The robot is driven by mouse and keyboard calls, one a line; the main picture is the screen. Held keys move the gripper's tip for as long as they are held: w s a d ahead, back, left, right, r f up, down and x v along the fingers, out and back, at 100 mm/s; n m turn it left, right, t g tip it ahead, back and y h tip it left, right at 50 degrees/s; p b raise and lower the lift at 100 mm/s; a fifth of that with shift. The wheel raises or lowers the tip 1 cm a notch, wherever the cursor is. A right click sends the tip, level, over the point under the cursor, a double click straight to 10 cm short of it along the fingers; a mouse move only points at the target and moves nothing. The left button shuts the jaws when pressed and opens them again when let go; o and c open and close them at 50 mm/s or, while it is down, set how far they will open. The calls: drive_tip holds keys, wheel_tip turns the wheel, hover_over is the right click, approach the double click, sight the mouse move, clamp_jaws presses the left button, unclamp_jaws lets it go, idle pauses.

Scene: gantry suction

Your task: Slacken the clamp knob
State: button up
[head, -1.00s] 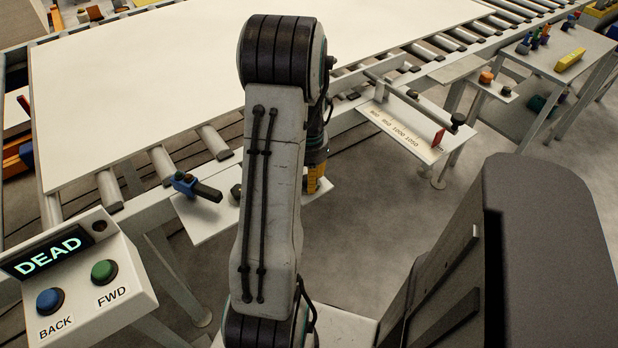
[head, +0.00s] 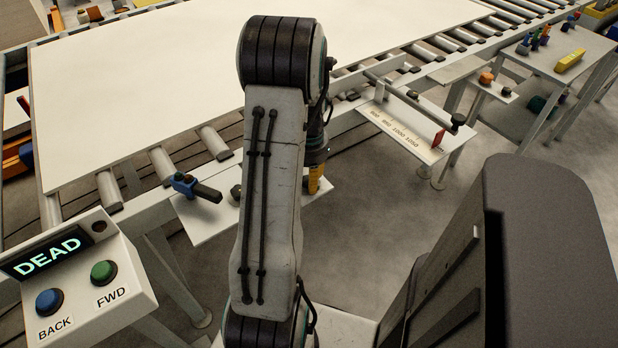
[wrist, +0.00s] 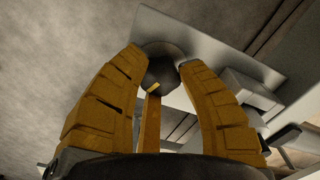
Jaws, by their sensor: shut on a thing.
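In the wrist view my gripper (wrist: 160,68) has its yellow fingers closed on a dark round knob (wrist: 163,78), one finger on either side and one reaching up from below. The knob has a small yellow mark and stands over a pale plate (wrist: 205,40). In the head view my gripper (head: 316,180) points down at the right end of the white plate (head: 208,222) beside the conveyor. My arm hides most of the gripper and the knob there.
A blue valve-like part with a dark handle (head: 205,192) and another dark knob (head: 236,192) sit on the plate left of my arm. A control box (head: 120,315) reads DEAD. A marked scale plate (head: 390,128) with a red stop (head: 438,138) stands to the right.

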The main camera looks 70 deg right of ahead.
idle(0.4)
drive_tip(key=o, duration=1.2)
wheel_tip(320, 180, up, 12)
drive_tip(key=shift+o, duration=0.2)
